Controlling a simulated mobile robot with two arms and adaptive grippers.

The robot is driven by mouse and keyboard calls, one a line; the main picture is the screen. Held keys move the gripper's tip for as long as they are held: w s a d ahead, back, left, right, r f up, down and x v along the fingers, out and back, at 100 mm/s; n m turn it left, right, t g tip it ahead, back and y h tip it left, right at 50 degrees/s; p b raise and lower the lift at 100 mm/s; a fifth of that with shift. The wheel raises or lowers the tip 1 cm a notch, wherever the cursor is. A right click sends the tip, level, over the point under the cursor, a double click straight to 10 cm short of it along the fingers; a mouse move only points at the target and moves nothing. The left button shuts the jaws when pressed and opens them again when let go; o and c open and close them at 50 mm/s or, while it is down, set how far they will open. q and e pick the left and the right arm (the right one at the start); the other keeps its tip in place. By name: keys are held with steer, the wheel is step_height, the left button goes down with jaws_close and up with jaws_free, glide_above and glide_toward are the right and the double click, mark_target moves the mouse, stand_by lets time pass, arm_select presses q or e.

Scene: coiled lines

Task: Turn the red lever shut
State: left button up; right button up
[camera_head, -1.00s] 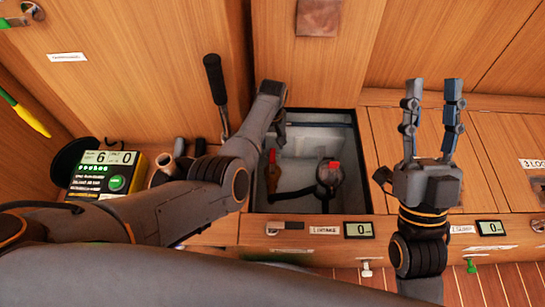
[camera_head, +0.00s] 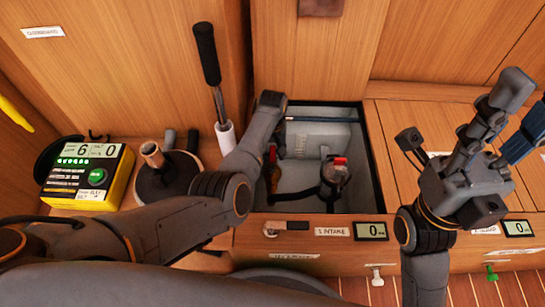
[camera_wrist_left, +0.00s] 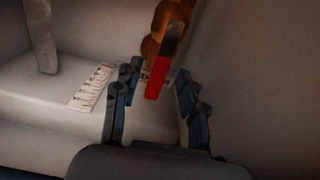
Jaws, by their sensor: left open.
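The red lever (camera_wrist_left: 157,78) sits on an orange-brown valve body (camera_wrist_left: 166,35) in the left wrist view. It lies between the two fingers of my left gripper (camera_wrist_left: 158,73), which is open with a gap visible on the lever's right. In the head view the lever (camera_head: 272,153) shows small at the left inside the open locker, partly hidden by my left arm. The left fingers are mostly hidden there. My right gripper (camera_head: 516,112) is open and empty above the counter at the right.
The open locker (camera_head: 377,165) also holds a dark fitting with a red top (camera_head: 339,161) and a hose. A black-handled rod (camera_head: 207,55), a round base with a brown post (camera_head: 152,154) and a yellow meter (camera_head: 119,175) stand left. A display (camera_head: 371,230) is on the front.

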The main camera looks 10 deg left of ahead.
arm_select(q)
steer(key=shift+f, duration=0.15)
steer(key=shift+c, duration=0.6)
jaws_close()
